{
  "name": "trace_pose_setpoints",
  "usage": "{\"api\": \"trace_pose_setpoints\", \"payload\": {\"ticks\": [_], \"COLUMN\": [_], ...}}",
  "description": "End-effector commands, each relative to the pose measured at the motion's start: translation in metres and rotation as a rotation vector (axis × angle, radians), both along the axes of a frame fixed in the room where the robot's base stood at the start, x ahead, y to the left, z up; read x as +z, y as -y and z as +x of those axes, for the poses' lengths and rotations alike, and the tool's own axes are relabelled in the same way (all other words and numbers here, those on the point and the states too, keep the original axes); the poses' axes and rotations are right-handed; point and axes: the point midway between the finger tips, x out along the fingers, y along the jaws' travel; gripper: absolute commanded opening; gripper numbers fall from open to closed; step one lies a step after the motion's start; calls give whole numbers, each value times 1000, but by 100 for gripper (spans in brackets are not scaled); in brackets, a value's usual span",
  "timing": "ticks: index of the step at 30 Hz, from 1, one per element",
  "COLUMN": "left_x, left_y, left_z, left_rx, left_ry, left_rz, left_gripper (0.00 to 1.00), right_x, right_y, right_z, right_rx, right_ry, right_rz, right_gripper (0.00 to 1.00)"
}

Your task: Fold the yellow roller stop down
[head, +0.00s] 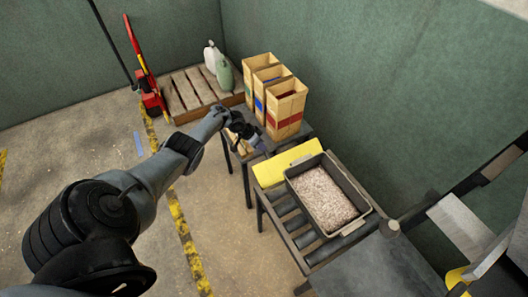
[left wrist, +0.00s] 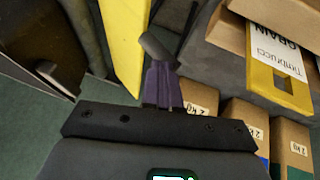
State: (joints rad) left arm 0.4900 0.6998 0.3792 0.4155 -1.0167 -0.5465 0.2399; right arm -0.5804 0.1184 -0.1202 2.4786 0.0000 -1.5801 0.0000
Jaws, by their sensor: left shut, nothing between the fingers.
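The yellow roller stop (head: 287,162) is a flat yellow plate across the far end of the roller conveyor (head: 291,222). It appears raised, but its exact tilt is hard to tell. In the left wrist view it is a long yellow strip (left wrist: 122,45) just left of the fingers. My left gripper (head: 263,149) is shut and empty, close beside the stop's left end in the head view. In the left wrist view its purple and grey fingers (left wrist: 159,65) are together; I cannot tell whether they touch the stop. My right gripper does not show.
A grey tray of grain (head: 365,211) sits on the rollers right behind the stop. Wooden boxes (head: 285,107) stand on a dark table beyond my left gripper, and show close by in the left wrist view (left wrist: 242,119). A pallet (head: 188,100) lies farther back.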

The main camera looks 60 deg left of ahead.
Motion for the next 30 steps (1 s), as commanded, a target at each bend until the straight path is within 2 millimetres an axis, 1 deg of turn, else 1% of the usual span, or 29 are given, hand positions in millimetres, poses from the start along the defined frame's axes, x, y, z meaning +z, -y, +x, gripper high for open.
{"api": "trace_pose_setpoints", "payload": {"ticks": [1, 5, 20, 26, 30], "left_x": [-5, -6, -5, 0, 11], "left_y": [-2, -4, -5, -7, -12], "left_z": [0, 1, 0, -1, -5], "left_rx": [0, -1, -1, -1, -2], "left_ry": [0, 0, -1, -1, -2], "left_rz": [0, 0, 0, 0, 1], "left_gripper": [0, 0, 0, 0, 0], "right_x": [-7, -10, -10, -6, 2], "right_y": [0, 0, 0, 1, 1], "right_z": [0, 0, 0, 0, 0], "right_rx": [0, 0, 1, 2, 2], "right_ry": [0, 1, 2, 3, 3], "right_rz": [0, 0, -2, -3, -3], "right_gripper": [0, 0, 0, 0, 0]}}
